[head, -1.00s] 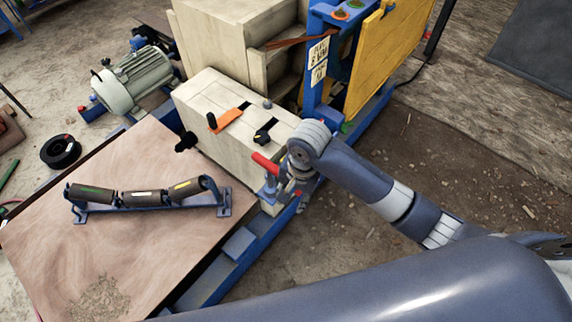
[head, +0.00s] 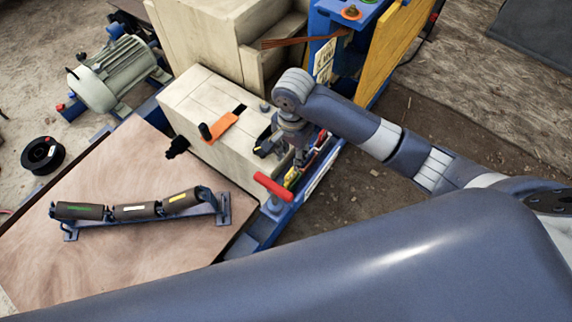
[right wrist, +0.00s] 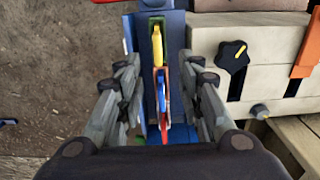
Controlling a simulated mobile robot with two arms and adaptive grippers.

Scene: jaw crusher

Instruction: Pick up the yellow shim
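The yellow shim (right wrist: 157,46) stands in a narrow blue holder (right wrist: 145,75) in the right wrist view, near the top centre. In the head view a small part of the yellow shim (head: 291,178) shows beside the crusher, below my right gripper (head: 301,158). My right gripper is open, with its two fingers apart on either side of the holder in the right wrist view (right wrist: 164,92). Nothing shows held between them. The yellow shim lies ahead of the fingertips toward the top of that view. My left gripper is not in view.
A blue shim (right wrist: 161,88) and a red one (right wrist: 165,130) share the holder. A roller frame (head: 140,211) lies on the wooden board (head: 120,265).

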